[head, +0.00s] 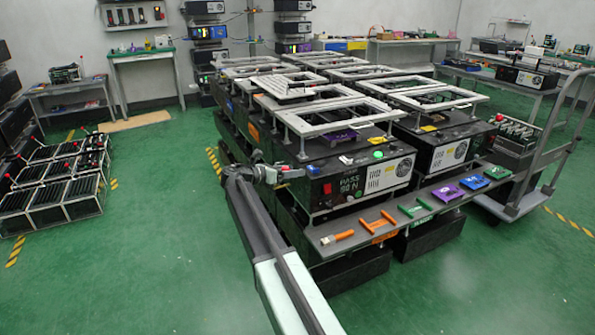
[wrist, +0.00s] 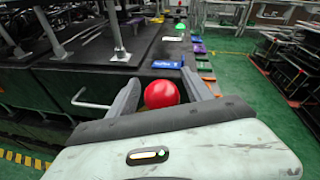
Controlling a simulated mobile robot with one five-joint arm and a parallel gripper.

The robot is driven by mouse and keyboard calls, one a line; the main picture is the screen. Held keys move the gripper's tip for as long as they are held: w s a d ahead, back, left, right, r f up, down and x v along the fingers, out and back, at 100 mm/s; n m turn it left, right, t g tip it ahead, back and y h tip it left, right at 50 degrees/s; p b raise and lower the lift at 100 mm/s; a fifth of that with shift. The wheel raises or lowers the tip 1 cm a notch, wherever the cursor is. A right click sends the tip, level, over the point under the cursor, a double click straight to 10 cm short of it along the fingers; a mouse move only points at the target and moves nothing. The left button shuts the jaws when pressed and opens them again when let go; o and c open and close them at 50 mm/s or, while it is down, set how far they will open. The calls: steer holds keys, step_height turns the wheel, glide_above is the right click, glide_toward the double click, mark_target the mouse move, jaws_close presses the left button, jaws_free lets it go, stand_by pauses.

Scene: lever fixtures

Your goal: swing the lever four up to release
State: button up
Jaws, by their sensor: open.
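A round red knob (wrist: 161,94) shows in the wrist view, between the two fingers of my gripper (wrist: 160,80). The fingers are spread, with a gap visible on each side of the knob, so my gripper is open around it. The lever's arm below the knob is hidden by my wrist, and no number can be read. In the head view my gripper (head: 277,173) is at the left side of the front black unit (head: 335,185). A small bit of red (head: 283,166) shows there by the fingers.
A bent silver handle (wrist: 92,103) sticks out left of my fingers. A blue label (wrist: 167,64) lies on the black surface beyond the knob. White frames (head: 320,105) stand on posts above the units. A shelf with coloured handles (head: 378,223) runs along the front.

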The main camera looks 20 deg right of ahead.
steer(key=p+v, duration=0.1)
steer(key=v, duration=0.7)
steer(key=shift+p, duration=0.3)
